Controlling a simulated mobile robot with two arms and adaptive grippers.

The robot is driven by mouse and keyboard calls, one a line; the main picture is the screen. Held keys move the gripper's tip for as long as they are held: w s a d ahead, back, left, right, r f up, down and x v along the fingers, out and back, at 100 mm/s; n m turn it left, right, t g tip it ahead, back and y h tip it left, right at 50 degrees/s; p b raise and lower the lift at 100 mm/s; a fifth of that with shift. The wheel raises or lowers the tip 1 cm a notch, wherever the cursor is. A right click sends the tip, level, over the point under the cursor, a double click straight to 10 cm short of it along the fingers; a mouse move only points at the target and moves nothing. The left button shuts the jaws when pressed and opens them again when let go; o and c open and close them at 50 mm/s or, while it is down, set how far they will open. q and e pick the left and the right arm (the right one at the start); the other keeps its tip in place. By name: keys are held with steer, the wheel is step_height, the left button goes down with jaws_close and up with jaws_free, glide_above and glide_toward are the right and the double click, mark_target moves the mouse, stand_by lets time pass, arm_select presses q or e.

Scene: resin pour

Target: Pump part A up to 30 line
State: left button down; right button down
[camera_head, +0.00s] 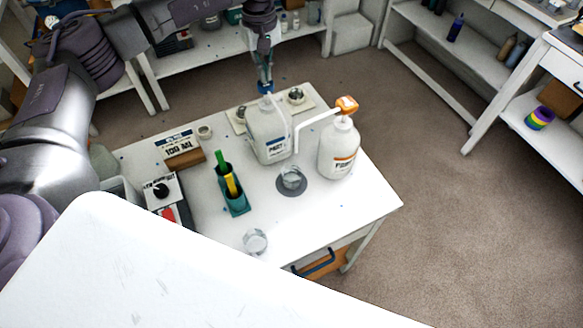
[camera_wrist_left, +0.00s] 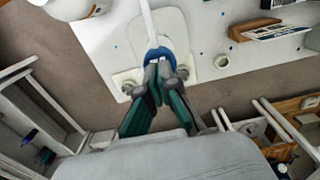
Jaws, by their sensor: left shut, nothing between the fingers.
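The part A bottle (camera_head: 268,136), white with a blue-marked label, stands at the back of the white table. Its blue pump head (camera_head: 265,88) also shows in the left wrist view (camera_wrist_left: 158,53). My left gripper (camera_head: 265,84) is shut and empty, its fingertips at the pump head; in the wrist view they meet (camera_wrist_left: 158,76) right against the blue part. Whether they press it I cannot tell. A clear cup (camera_head: 291,175) stands on a dark round pad (camera_head: 291,188) in front of the bottles. Its lines and fill level are too small to read. My right gripper is not in view.
A white bottle with an orange pump (camera_head: 340,150) stands right of part A, its spout reaching left. A green holder with sticks (camera_head: 236,202), a second clear cup (camera_head: 255,241), a black-knobbed device (camera_head: 160,190) and a 100 ML sign (camera_head: 177,143) are on the table.

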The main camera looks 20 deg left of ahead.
arm_select(q)
steer(key=shift+f+b, duration=0.65)
steer(key=shift+f, duration=0.25)
stand_by(0.4)
steer(key=shift+r+p, duration=0.5)
steer(key=shift+r, duration=0.4)
steer(key=shift+r+p, duration=1.8)
steer(key=shift+r, duration=1.25)
steer(key=shift+f, duration=0.15)
